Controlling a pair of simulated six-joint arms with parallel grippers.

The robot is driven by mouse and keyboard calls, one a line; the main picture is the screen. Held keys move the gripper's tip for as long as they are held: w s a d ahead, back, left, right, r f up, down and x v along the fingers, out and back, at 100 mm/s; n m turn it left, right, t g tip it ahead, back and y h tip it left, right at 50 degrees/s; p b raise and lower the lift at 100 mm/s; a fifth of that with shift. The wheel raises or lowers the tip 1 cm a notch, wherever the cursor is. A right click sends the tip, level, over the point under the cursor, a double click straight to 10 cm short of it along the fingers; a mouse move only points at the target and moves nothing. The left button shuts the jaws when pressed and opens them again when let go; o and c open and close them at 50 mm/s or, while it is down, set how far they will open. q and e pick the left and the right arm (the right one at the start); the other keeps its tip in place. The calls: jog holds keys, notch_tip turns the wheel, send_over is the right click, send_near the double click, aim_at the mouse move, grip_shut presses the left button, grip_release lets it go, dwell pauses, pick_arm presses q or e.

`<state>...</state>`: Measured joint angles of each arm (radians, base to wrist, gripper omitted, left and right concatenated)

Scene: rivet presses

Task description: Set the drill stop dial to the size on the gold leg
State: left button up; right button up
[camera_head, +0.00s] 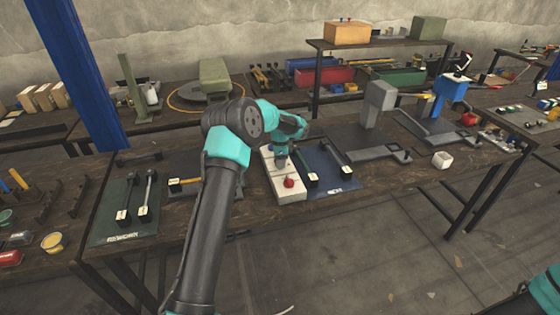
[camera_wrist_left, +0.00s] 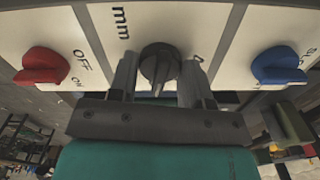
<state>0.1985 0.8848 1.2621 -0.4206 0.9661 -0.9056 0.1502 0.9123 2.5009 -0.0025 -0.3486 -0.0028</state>
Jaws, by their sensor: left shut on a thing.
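My left gripper (camera_head: 284,158) is over a white control panel (camera_head: 290,195) on the bench. In the left wrist view my left gripper (camera_wrist_left: 160,80) has its fingers on both sides of a dark round dial (camera_wrist_left: 158,60) and is shut on it. The marking "mm" shows on the panel beside the dial. The panel also bears a red knob (camera_wrist_left: 40,65) by the words OFF and ON, and a blue knob (camera_wrist_left: 279,66). A yellow-gold bar (camera_head: 188,181) with a white tag lies left of the panel, partly hidden by my arm; its tag is too small to read.
A dark green mat (camera_head: 105,228) with two tagged tools lies at the left. A blue mat (camera_head: 320,188) with two tagged dark tools lies right of the panel. A grey press (camera_head: 377,103) and a blue press (camera_head: 452,88) stand further right. A white block (camera_head: 441,160) sits near the front edge.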

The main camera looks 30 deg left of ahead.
pick_arm(q)
jog(key=o, duration=0.9)
jog(key=shift+r, duration=0.15)
notch_tip(320, 180, up, 7)
jog(key=shift+r, duration=0.15)
jog(key=shift+d, duration=0.1)
dwell(0.4)
